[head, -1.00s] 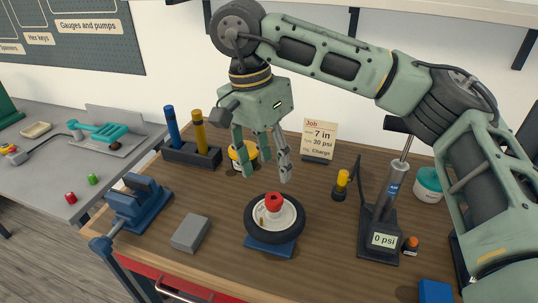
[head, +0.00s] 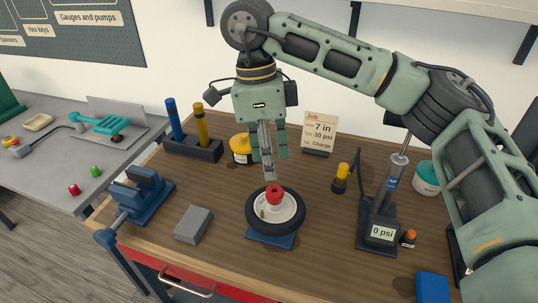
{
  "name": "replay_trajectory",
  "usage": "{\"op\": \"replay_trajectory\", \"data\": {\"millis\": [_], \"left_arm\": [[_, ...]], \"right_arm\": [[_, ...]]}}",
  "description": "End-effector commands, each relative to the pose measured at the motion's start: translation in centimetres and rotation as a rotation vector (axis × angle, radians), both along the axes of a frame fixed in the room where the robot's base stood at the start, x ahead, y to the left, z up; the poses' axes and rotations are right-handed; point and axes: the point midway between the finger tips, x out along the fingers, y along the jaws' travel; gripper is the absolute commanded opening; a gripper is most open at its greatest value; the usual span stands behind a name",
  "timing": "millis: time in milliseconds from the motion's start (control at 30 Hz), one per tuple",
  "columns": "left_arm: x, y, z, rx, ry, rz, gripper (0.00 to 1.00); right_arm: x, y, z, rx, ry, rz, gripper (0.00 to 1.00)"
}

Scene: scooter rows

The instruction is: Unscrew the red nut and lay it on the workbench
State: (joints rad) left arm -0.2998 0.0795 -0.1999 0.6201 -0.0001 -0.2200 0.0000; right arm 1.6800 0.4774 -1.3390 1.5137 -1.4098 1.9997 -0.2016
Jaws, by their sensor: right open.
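The red nut (head: 274,193) sits at the hub of a small black tyre on a pale wheel (head: 290,211). The wheel lies flat on a blue stand (head: 270,241) on the wooden workbench (head: 225,268). My right gripper (head: 270,167) points down above and just behind the red nut, apart from it. It is open and empty, seen nearly edge-on, so its fingers overlap in the picture. My left gripper is not in view.
A grey block (head: 193,225) and a blue vise (head: 143,195) stand left of the wheel. A pump reading 0 psi (head: 383,215) stands right. A job card (head: 319,133) and yellow-lidded jar (head: 241,150) stand behind. Bare wood lies in front of the wheel.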

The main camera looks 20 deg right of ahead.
Motion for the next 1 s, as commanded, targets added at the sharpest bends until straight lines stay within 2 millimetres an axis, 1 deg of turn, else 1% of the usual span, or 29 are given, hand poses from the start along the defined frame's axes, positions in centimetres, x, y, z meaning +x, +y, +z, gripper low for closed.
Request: {"op": "replay_trajectory", "data": {"millis": [33, 100, 433, 800, 900, 1000], "left_arm": [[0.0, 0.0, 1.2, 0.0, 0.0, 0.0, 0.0], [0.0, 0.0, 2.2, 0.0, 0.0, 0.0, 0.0], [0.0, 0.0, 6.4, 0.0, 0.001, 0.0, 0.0], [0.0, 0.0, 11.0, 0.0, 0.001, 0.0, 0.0], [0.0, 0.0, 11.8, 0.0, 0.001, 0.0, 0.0], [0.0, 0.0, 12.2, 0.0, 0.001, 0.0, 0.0]], "right_arm": [[0.1, 0.0, 0.3, -0.014, -0.011, -0.092, 0.42], [0.3, 0.0, 0.1, -0.037, -0.038, -0.257, 0.42], [1.3, -0.1, -1.4, -0.117, -0.173, -1.084, 0.42], [1.8, -0.2, -2.6, -0.134, -0.292, -2.013, 0.42], [1.8, -0.3, -2.9, -0.129, -0.31, -2.212, 0.42], [1.9, -0.4, -3.1, -0.121, -0.321, -2.352, 0.42]]}}
